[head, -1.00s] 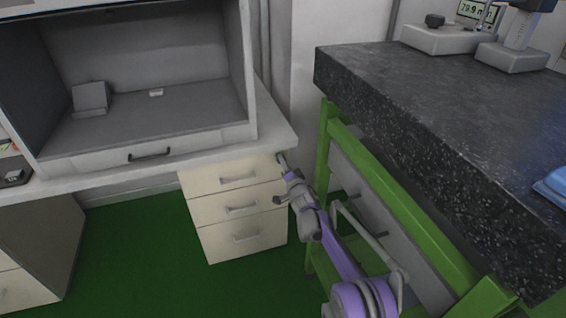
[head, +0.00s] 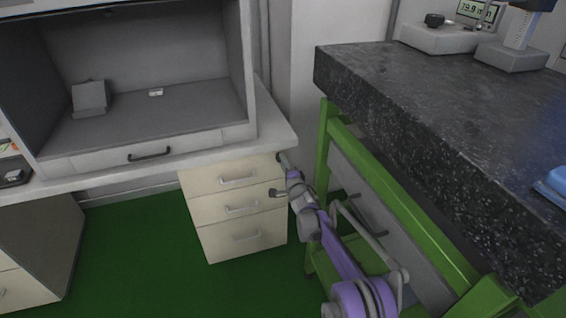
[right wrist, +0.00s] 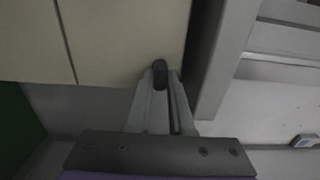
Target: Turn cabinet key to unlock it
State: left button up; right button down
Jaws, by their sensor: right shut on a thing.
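The cream drawer cabinet (head: 239,208) stands under the white worktop, with three drawers and grey handles. My right gripper (head: 281,158) reaches its upper right front corner, just below the worktop edge. In the right wrist view, the right gripper (right wrist: 161,88) has its fingers closed around a small dark key (right wrist: 160,70) at the cabinet front (right wrist: 125,40). The key's lock and shaft are hidden, so its turn angle cannot be told. My left gripper does not show.
A dark stone-topped table (head: 440,120) on a green frame (head: 390,205) stands close to the right of my right arm. A grey open enclosure (head: 150,150) sits on the worktop (head: 282,135). Green floor (head: 135,245) is clear to the left.

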jog(key=c, duration=0.8)
grip_release()
jog(key=shift+s, duration=0.1)
jog(key=p+v, duration=0.2)
jog(key=v, duration=0.8)
jog(key=shift+s+d, duration=0.15)
jog(key=shift+s, duration=0.15)
